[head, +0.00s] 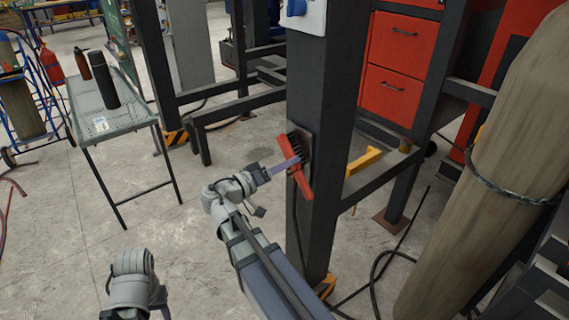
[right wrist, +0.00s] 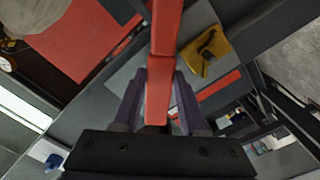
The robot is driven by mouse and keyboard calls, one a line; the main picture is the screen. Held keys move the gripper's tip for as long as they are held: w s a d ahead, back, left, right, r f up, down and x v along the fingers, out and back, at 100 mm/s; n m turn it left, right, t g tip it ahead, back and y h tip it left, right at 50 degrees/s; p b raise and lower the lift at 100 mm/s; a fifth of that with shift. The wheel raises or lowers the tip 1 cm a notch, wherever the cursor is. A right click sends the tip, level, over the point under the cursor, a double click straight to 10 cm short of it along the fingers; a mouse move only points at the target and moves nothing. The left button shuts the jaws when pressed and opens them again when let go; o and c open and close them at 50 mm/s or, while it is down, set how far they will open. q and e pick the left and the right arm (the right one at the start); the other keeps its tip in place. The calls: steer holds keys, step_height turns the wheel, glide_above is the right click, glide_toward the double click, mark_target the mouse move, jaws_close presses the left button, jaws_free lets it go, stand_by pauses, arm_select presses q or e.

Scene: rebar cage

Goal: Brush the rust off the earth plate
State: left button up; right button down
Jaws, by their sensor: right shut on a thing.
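The earth plate (head: 307,147) is a small brownish plate on the near face of the dark steel column. The brush partly hides it. The wire brush (head: 301,178) has a red handle and dark bristles and is tilted in front of the plate. I cannot tell whether the bristles touch it. My right gripper (head: 287,165) is shut on the brush; in the right wrist view the red handle (right wrist: 160,88) lies between its purple fingers (right wrist: 160,105). My left arm shows at the lower left of the head view, its gripper mostly cut off by the frame's bottom edge.
The dark column (head: 322,95) stands upright before my right arm. A mesh table (head: 125,118) with a black bottle (head: 103,80) stands at the left. Cables lie on the floor.

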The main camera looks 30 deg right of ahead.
steer(key=w, duration=0.4)
steer(key=shift+a, duration=0.2)
stand_by(0.3)
steer(key=a, duration=0.6)
steer(key=shift+s, duration=0.25)
stand_by(0.4)
steer(key=a, duration=0.3)
steer(key=shift+s, duration=0.1)
stand_by(0.5)
